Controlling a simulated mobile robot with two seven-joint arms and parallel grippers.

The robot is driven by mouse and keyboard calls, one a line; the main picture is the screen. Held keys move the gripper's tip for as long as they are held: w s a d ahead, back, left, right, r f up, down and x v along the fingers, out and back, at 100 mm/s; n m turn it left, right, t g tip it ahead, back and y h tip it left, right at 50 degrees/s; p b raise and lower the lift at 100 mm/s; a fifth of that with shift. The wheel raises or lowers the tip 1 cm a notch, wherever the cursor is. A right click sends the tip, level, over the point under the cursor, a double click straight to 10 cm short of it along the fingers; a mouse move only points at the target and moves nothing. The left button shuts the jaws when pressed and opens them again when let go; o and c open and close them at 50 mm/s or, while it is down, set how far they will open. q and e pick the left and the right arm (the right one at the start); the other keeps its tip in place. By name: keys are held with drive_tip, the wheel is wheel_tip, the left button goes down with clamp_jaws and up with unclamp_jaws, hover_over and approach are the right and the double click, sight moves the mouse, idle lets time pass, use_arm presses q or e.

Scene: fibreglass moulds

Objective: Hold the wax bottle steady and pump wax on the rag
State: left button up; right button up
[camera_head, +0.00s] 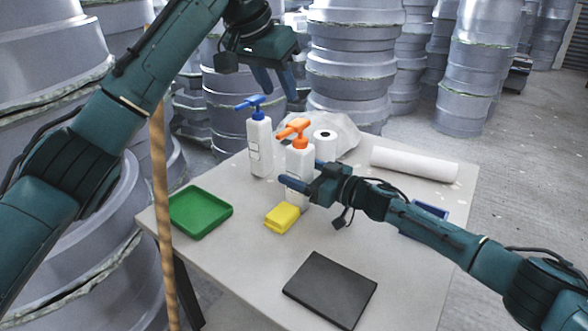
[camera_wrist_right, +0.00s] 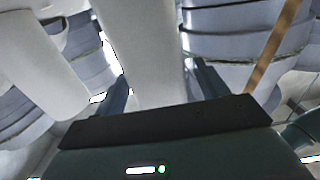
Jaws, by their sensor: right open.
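A white bottle with an orange pump (camera_head: 298,158) stands upright on the table. Another white bottle with a blue pump (camera_head: 259,146) stands just behind it to the left; no label tells which holds wax. My right gripper (camera_head: 302,176) is open, its fingers on either side of the orange-pump bottle's body. In the right wrist view this white body (camera_wrist_right: 142,50) rises between the fingers; contact is not clear. My left gripper (camera_head: 276,82) hangs above and behind the bottles, fingers down, apart and empty. A small yellow folded cloth (camera_head: 282,217), likely the rag, lies in front of the orange-pump bottle.
A green tray (camera_head: 200,213) lies at the table's left, a dark flat slab (camera_head: 330,289) at the front. A white roll (camera_head: 414,164) and a clear plastic bag (camera_head: 343,132) lie at the back. A blue object (camera_head: 430,209) is partly behind my right arm. Grey moulds surround the table.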

drive_tip(key=shift+x, duration=1.15)
drive_tip(key=c, duration=1.2)
use_arm(q)
drive_tip(key=shift+c, duration=0.3)
drive_tip(key=shift+w+d+r, duration=0.1)
drive_tip(key=shift+c, duration=0.7)
drive_tip(key=shift+t+h, duration=0.3)
drive_tip(key=shift+t, duration=0.1)
drive_tip(key=w+d, duration=0.2)
drive_tip(key=w, duration=0.1)
drive_tip(key=w+d+r, duration=0.1)
drive_tip(key=w, duration=0.1)
drive_tip(key=shift+d, duration=0.2)
clamp_jaws()
drive_tip(key=shift+w+d+f, duration=0.1)
drive_tip(key=shift+w+f, duration=0.05)
drive_tip(key=shift+f, duration=1.5)
drive_tip(key=shift+w+f, duration=0.1)
drive_tip(key=shift+f, duration=1.55)
